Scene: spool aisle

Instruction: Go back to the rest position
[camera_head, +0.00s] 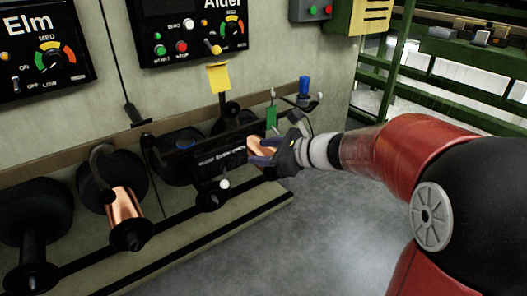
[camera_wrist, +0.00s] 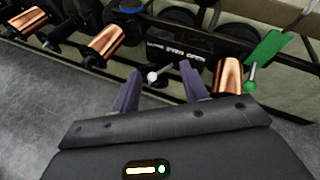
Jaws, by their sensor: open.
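My gripper (camera_wrist: 160,88) is open. Its two purple-grey fingers stand apart in the wrist view, on either side of a small white ball knob (camera_wrist: 152,77). I cannot tell whether the fingers touch the knob. In the head view my gripper (camera_head: 268,150) is at the end of my outstretched red and black arm, in front of the spool rack (camera_head: 262,204). A copper spool (camera_head: 260,146) is partly hidden behind it; that spool also shows right of the fingers in the wrist view (camera_wrist: 228,76). Nothing shows held between the fingers.
Another copper spool (camera_head: 124,207) sits on the rack at left. Black control panels, Elm (camera_head: 45,48) and Alder (camera_head: 192,30), hang on the wall above. A green tag (camera_head: 271,118) and blue cylinder (camera_head: 304,85) are near my gripper. Green railing (camera_head: 440,97) stands behind my arm. The grey floor (camera_head: 300,240) in front is clear.

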